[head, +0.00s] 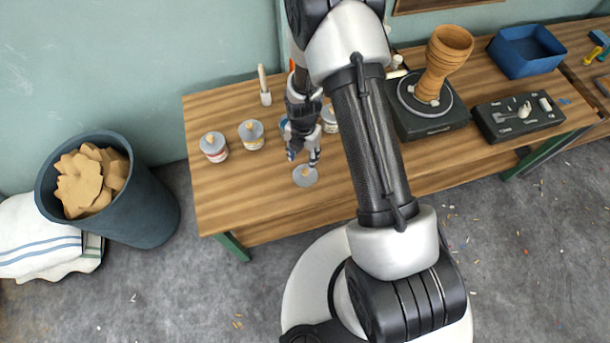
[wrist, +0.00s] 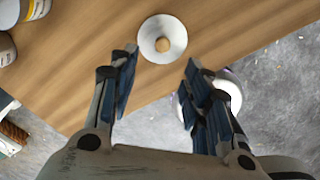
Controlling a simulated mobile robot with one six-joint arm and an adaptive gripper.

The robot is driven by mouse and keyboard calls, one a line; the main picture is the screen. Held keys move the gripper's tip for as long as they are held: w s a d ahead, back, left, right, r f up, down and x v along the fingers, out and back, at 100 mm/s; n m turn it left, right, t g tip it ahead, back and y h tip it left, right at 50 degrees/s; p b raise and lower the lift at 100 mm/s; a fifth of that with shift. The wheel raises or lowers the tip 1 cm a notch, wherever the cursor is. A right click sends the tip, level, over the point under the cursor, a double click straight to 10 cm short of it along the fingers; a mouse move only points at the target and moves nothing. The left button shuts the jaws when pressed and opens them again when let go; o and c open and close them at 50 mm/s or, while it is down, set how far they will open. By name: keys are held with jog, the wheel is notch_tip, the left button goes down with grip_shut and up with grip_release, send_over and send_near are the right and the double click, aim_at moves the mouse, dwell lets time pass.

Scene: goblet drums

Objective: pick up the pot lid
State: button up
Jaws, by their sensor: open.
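The pot lid (head: 305,176) is a small pale grey disc with a tan knob, lying flat near the front edge of the wooden table. In the wrist view the lid (wrist: 162,40) lies just beyond the fingertips, roughly between their lines. My gripper (head: 304,156) is open and empty above the table, close to the lid; its two dark fingers (wrist: 160,57) are spread apart with a gap about as wide as the lid. I see no contact with the lid.
Several lidded jars (head: 214,147) stand on the table left of and behind my gripper. A brush-like tool (head: 264,86) stands behind them. A goblet drum (head: 442,62) sits on a wheel at the right. The table (head: 225,205) is bare left of the lid.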

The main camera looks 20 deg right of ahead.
send_over(305, 171)
jog(key=f, duration=0.2)
jog(key=f+b, duration=0.1)
jog(key=f, duration=0.1)
jog(key=shift+a+f, duration=0.1)
jog(key=shift+a, duration=0.15)
jog(key=f, duration=0.1)
jog(key=f+b, duration=0.1)
jog(key=f, duration=0.1)
jog(key=f+b, duration=0.1)
jog(key=f, duration=0.1)
jog(key=shift+d+f, duration=0.15)
jog(key=shift+d, duration=0.1)
jog(key=shift+c, duration=0.5)
grip_shut()
